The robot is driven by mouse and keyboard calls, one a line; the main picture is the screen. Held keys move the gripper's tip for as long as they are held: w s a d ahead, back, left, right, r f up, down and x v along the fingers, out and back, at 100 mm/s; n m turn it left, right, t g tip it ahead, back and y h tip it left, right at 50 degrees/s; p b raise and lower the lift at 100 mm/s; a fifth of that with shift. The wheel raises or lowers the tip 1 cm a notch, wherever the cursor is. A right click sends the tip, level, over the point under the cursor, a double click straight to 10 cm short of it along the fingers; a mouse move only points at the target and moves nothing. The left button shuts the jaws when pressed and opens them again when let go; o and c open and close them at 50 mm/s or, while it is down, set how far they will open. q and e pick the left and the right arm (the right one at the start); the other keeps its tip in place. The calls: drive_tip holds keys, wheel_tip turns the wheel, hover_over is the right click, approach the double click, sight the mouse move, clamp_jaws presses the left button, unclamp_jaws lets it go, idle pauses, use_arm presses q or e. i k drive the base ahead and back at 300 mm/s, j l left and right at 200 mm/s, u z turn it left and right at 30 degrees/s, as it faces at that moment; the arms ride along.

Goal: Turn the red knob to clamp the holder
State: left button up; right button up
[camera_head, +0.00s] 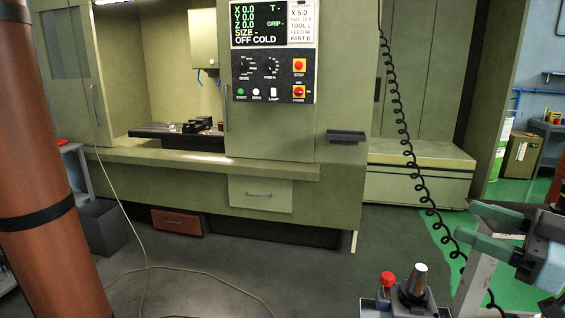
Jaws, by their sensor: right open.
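The red knob (388,279) sits at the bottom of the head view, on a dark fixture at the cart's top. My left gripper is not in view.
A pale upright frame (474,278) stands between the holder and my right gripper. A black coiled cable (408,150) hangs behind. The green machine (340,190) with its control panel (272,75) fills the background. A thin cable (146,240) crosses the open grey floor.

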sight(387, 278)
drive_tip(key=k+j, duration=0.15)
drive_tip(key=j, duration=0.2)
drive_tip(key=k+j, duration=0.1)
drive_tip(key=j, duration=0.25)
drive_tip(key=k+j, duration=0.15)
drive_tip(key=j, duration=0.2)
drive_tip(key=k+j, duration=0.1)
drive_tip(key=j, duration=0.25)
drive_tip(key=k+j, duration=0.15)
drive_tip(key=j, duration=0.15)
